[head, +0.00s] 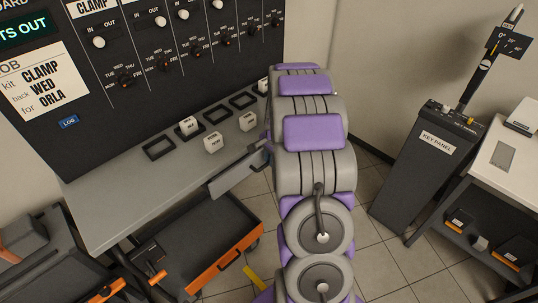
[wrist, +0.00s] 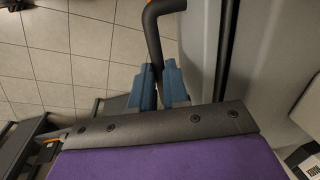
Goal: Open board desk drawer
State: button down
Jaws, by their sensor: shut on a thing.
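The board desk (head: 120,205) runs along the left in the head view, under the dark board. A grey drawer front (head: 236,177) sits at its front edge, beside my arm. I cannot tell whether it stands out from the desk. In the wrist view my gripper (wrist: 160,88) has blue fingers closed around a dark bent bar handle (wrist: 153,28). The handle rises past the fingers and bends to the right at the top. In the head view my arm hides most of the gripper and the handle. The inside of the drawer is not visible.
An open dark tray with orange trim (head: 227,258) stands low under the desk. Small white blocks (head: 212,143) and dark square frames (head: 159,147) are on the desktop. A key panel stand (head: 425,155) and a white table (head: 508,160) stand right. Tiled floor (head: 378,240) between is clear.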

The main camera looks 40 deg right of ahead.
jog(key=s+p, duration=0.3)
jog(key=s, duration=1.3)
jog(key=shift+d+p, duration=0.2)
jog(key=shift+p, duration=0.1)
jog(key=shift+f, duration=0.1)
jog(key=c, duration=1.6)
grip_release()
jog(key=o, duration=0.5)
jog(key=shift+w+a+r, duration=0.1)
jog(key=shift+a+r, duration=0.15)
jog(key=shift+a, duration=0.15)
jog(key=s+r+p, duration=0.1)
jog(key=r, duration=0.4)
jog(key=s+r+p, duration=0.1)
jog(key=r, duration=0.5)
jog(key=s+r+p, duration=0.1)
jog(key=r, duration=0.5)
jog(key=shift+d, duration=0.15)
